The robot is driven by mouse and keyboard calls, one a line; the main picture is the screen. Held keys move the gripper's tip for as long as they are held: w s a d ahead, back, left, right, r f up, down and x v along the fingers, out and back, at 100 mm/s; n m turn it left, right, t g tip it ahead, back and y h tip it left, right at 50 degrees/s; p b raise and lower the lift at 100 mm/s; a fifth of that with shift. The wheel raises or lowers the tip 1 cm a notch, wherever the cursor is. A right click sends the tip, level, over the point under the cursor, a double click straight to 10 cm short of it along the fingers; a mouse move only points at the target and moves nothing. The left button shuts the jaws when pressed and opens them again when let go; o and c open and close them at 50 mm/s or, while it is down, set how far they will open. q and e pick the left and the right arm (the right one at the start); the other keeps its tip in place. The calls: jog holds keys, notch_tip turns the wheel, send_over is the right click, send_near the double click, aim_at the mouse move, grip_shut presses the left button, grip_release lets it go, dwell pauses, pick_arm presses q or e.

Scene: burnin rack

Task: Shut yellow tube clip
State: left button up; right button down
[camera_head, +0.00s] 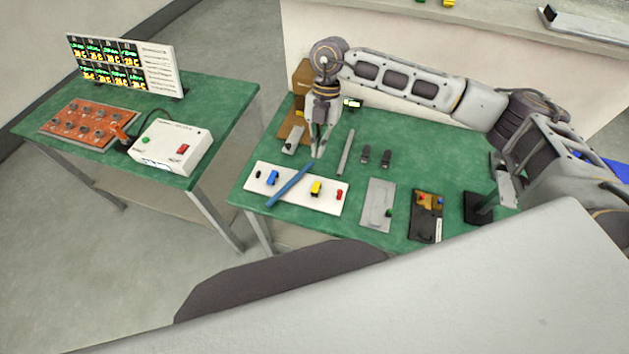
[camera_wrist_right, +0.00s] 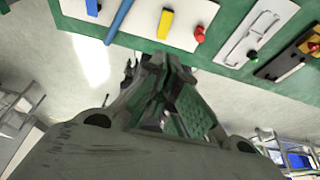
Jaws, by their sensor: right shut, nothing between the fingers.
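The yellow tube clip (camera_head: 316,187) sits on a white board (camera_head: 261,194) near the front edge of the green table. It also shows at the top of the right wrist view (camera_wrist_right: 165,23). I cannot tell whether the clip is open or shut. A blue rod-like tube (camera_head: 290,185) lies slanted across the board, just left of the clip. My right gripper (camera_head: 316,154) is shut and empty, behind the board and apart from the clip. In the right wrist view its fingers (camera_wrist_right: 160,62) meet below the board. My left gripper is not in view.
Blue (camera_head: 272,178) and red (camera_head: 340,195) pieces share the board. A grey plate (camera_head: 377,204) and a dark board (camera_head: 426,215) lie to the right. A grey bar (camera_head: 345,153) lies behind. A second table at left holds a white box (camera_head: 171,149) and a display (camera_head: 121,64).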

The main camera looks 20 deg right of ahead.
aim_at(314, 191)
jog(key=shift+f, duration=0.1)
jog(key=p+x, duration=0.2)
jog(key=x, duration=1.1)
jog(key=shift+s+a+f+p, duration=0.1)
jog(key=shift+f+p, duration=0.25)
jog(key=shift+p, duration=0.05)
jog(key=shift+f, duration=0.1)
